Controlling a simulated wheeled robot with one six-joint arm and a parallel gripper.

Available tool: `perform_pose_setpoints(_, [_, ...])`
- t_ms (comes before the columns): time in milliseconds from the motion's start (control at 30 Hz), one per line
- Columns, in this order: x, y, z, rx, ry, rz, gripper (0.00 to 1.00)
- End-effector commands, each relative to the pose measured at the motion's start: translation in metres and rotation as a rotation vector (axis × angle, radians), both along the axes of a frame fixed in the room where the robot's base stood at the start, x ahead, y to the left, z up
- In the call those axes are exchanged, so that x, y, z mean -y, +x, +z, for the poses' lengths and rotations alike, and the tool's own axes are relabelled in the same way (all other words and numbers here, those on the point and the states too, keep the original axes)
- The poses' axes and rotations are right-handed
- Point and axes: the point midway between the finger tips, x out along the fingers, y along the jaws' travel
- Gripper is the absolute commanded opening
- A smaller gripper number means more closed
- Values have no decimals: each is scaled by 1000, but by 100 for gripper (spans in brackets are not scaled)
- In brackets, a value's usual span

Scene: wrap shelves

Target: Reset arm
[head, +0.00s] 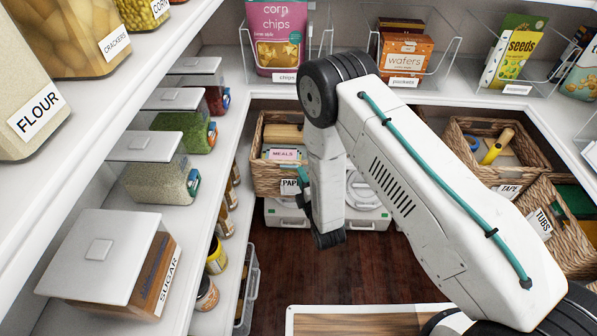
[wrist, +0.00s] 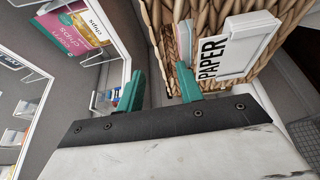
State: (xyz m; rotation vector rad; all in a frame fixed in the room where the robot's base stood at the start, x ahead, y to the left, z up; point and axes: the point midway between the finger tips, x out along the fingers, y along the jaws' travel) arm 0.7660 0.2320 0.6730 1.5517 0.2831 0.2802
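My arm (head: 430,180) reaches forward from the lower right and bends down at the elbow in the head view. My gripper hangs low in front of the back shelves, and the arm mostly hides its fingers there. In the wrist view my gripper (wrist: 160,90) has its two teal fingers apart, with nothing between them. The right finger is close to a wicker basket (wrist: 220,22) with a PAPER label (wrist: 212,57). I cannot tell whether it touches. The basket also shows in the head view (head: 263,178), just left of my gripper.
Shelves with jars and a sugar container (head: 120,262) line the left side. Wicker baskets labelled TAPE (head: 512,170) and TUBS (head: 545,215) stand at right. A chips bag (head: 278,40) and a wafers box (head: 405,55) are at the back. Some dark wood floor (head: 350,275) is clear below.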

Motion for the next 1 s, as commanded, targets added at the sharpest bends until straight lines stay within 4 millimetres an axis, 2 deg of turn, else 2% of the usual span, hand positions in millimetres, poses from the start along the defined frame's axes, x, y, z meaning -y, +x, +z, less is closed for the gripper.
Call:
perform_pose_setpoints(567, [1,-3,0,-2,9,-1,36])
perform_pose_setpoints(633, [1,-2,-5,-39,37,-2,36])
perform_pose_setpoints(767, [4,-8,-40,-245,86,-18,36])
perform_pose_setpoints(833, [10,-23,-72,-428,112,-48,36])
perform_pose_setpoints(900, [14,-35,-91,-612,145,-94,36])
perform_pose_setpoints(1000, [22,-47,-93,-846,201,-187,36])
